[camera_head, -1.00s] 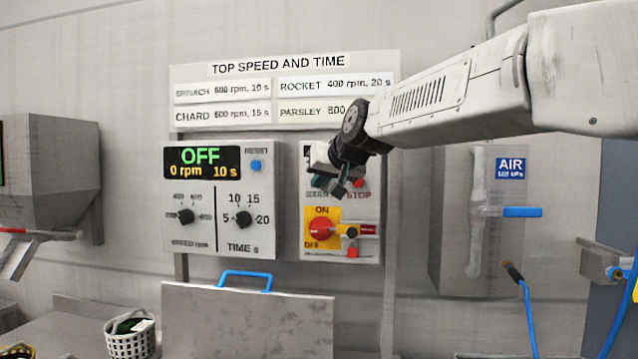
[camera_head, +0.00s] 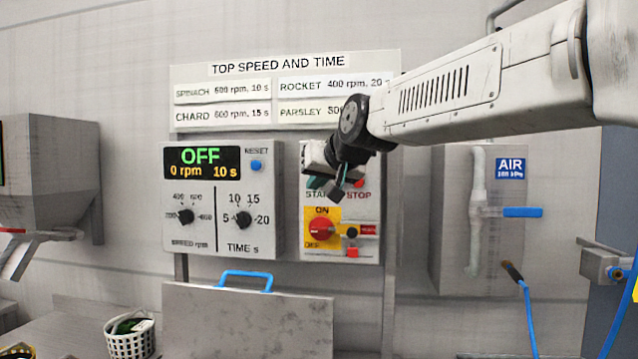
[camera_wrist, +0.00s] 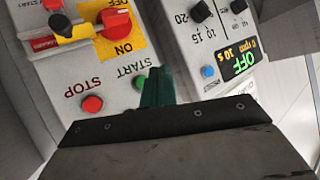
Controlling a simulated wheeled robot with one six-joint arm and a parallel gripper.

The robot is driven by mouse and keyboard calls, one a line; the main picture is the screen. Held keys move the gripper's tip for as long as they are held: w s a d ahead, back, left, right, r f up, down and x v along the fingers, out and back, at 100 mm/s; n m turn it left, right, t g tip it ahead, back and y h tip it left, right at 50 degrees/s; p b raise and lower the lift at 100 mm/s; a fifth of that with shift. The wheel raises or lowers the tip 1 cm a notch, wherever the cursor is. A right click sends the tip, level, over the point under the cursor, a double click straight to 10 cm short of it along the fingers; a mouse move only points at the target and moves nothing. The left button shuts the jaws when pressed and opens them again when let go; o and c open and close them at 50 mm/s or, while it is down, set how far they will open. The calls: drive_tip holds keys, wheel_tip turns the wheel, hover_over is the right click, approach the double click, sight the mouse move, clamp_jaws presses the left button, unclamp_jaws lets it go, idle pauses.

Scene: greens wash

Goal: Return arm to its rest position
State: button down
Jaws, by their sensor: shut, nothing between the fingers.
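My gripper (camera_head: 327,187) hangs in front of the start/stop panel, over its upper part, with its fingers shut and nothing between them. In the wrist view its green fingertips (camera_wrist: 157,88) are together near the START button (camera_wrist: 139,82). The red STOP button (camera_wrist: 92,104) is beside them. The panel (camera_head: 340,248) carries a red rotary switch on a yellow plate (camera_head: 321,230), which also shows in the wrist view (camera_wrist: 117,24). My arm reaches in from the upper right and hides part of the sign. I cannot tell whether the fingers touch the panel.
The control box (camera_head: 218,243) reads OFF, 0 rpm, 10 s. A grey lid with a blue handle (camera_head: 246,279) stands below. A white basket (camera_head: 130,341) is at lower left. A blue-handled air valve (camera_head: 522,212) and hose are at right.

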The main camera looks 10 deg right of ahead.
drive_tip(key=s+d+f+g+h, duration=0.1)
drive_tip(key=s+d+f+g, duration=0.15)
drive_tip(key=s+f, duration=0.4)
drive_tip(key=s+d+f+g, duration=0.1)
drive_tip(key=s+f+g, duration=0.2)
drive_tip(key=s+f, duration=0.3)
drive_tip(key=s+d+f+g, duration=0.1)
drive_tip(key=s+d+f, duration=0.2)
drive_tip(key=s, duration=0.6)
drive_tip(key=s+d+f+g+h, duration=0.1)
drive_tip(key=s+d+f+g, duration=0.1)
drive_tip(key=s+f, duration=0.5)
drive_tip(key=s+d+f+g+h, duration=0.1)
drive_tip(key=s+d+f, duration=0.3)
drive_tip(key=s, duration=0.6)
drive_tip(key=shift+s+d+f+m+g, duration=0.25)
drive_tip(key=shift+s+f+m+g, duration=0.05)
drive_tip(key=shift+f+g, duration=0.35)
